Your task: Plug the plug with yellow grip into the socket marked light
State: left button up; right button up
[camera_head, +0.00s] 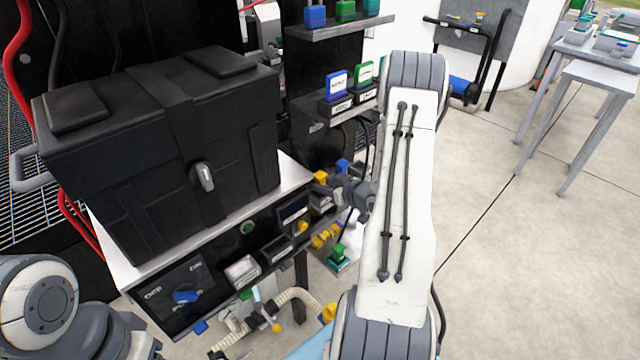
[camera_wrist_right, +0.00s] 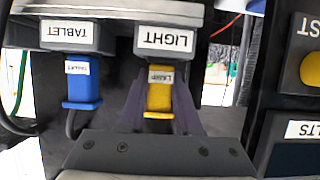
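The plug with the yellow grip (camera_wrist_right: 158,98) shows in the right wrist view, with a small lamp label on it. It stands in line with the socket marked LIGHT (camera_wrist_right: 166,40), its end up against or in the socket; I cannot tell how deep. My right gripper (camera_wrist_right: 160,115) has one finger along each side of the yellow grip and looks shut on it. In the head view my right gripper (camera_head: 348,190) is at the right end of the bench, partly hidden by my arm. My left gripper is out of view; only part of the left arm shows.
A blue plug (camera_wrist_right: 82,85) sits at the TABLET socket (camera_wrist_right: 78,36) beside the light socket. A black panel (camera_wrist_right: 285,100) with a yellow button stands close on the other side. A large black case (camera_head: 165,140) lies on the bench. Open floor is at the right.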

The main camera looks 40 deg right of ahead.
jog(key=o, duration=0.4)
jog(key=shift+o, duration=0.2)
jog(key=p+v, duration=0.1)
jog(key=v, duration=0.9)
jog(key=shift+s, duration=0.2)
